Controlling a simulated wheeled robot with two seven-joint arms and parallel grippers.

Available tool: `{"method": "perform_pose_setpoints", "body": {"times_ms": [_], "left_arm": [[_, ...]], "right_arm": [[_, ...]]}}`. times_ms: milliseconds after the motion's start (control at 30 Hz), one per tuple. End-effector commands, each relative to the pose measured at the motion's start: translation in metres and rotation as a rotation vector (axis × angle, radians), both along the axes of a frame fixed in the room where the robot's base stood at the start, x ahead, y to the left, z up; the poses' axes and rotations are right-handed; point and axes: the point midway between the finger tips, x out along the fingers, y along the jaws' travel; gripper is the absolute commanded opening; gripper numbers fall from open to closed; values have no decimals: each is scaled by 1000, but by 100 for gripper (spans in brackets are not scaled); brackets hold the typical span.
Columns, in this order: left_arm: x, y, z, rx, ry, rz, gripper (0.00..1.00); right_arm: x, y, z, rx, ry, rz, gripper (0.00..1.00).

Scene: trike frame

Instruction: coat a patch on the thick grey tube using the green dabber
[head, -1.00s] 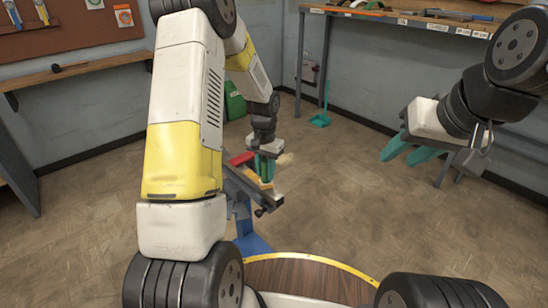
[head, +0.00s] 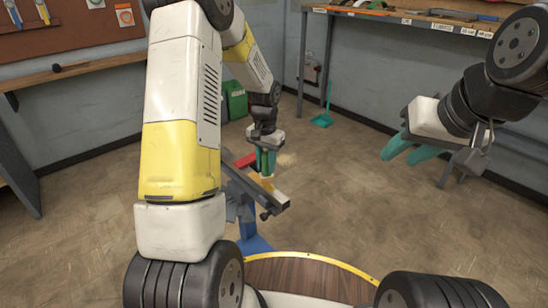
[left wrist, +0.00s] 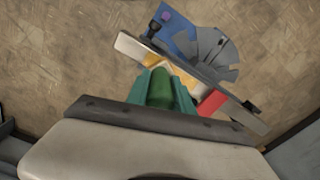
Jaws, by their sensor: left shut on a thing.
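My left gripper (head: 265,160) is shut on the green dabber, pointing down over the thick grey tube (head: 237,178). In the left wrist view the dabber (left wrist: 160,88) sits between the teal fingers, and the tube (left wrist: 240,113) runs diagonally beyond it. Yellow-orange marking (head: 262,182) shows on the tube just below the fingers; it also shows in the left wrist view (left wrist: 153,60) beside a pale area. I cannot tell whether the dabber touches the tube. My right gripper (head: 410,149) is open and empty, off to the right.
A red piece (head: 246,160) lies along the tube behind the fingers. A blue stand (head: 252,241) is under the tube, with a dark grey fanned part (left wrist: 212,52) beside it. A green bin (head: 235,100) and teal dustpan (head: 322,120) stand farther back.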

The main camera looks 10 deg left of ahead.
Motion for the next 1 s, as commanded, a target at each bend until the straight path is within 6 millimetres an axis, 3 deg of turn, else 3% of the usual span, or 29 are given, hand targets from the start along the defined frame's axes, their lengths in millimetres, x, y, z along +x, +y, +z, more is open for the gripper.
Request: {"method": "perform_pose_setpoints", "body": {"times_ms": [500, 1000], "left_arm": [[-3, -7, 47, 0, -4, 2, 0], [-5, -8, 53, 0, -1, 2, 0]], "right_arm": [[0, 0, 0, 0, 1, 0, 36], [0, 0, 0, 0, 1, 0, 36]]}}
